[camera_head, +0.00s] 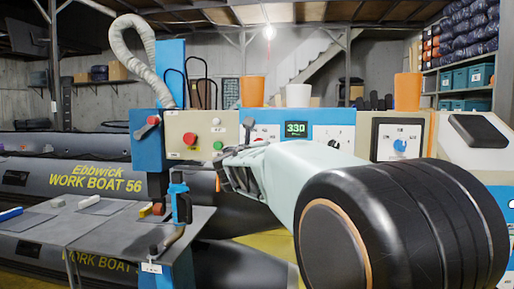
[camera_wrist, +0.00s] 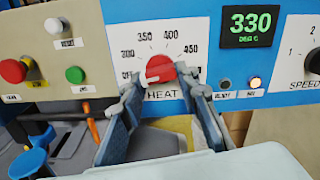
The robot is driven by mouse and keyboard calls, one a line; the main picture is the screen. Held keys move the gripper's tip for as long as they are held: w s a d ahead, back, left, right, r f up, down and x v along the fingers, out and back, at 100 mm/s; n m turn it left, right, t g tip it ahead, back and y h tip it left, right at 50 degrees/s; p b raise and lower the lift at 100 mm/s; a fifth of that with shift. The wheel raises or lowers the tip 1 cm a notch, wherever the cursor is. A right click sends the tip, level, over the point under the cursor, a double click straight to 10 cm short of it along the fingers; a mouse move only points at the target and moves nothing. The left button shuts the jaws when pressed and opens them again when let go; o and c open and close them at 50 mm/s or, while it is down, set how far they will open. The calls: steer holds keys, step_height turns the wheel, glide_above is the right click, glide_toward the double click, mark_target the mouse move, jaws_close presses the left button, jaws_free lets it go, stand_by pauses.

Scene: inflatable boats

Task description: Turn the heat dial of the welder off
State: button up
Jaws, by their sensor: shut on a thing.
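The heat dial (camera_wrist: 160,68) is a red knob on a white plate marked OFF, 300, 350, 400 and 450, with HEAT printed below. Its white mark points left, roughly toward OFF. My gripper (camera_wrist: 157,84) has a finger on each side of the dial and is shut on it. The welder's green display (camera_wrist: 250,24) reads 330 DEG C. In the head view my gripper (camera_head: 240,150) is at the welder panel, left of the display (camera_head: 296,129), and mostly hides the dial.
Left of the dial are a red button (camera_wrist: 14,70), a green button (camera_wrist: 75,74) and a white reset button (camera_wrist: 54,26). The speed dial (camera_wrist: 314,62) is at right, and a lit amber lamp (camera_wrist: 255,82) is below the display. A grey bench (camera_head: 110,225) stands at left.

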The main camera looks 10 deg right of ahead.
steer(key=o, duration=1.2)
steer(key=shift+c, duration=0.2)
steer(key=v, duration=0.7)
steer(key=shift+s, duration=0.25)
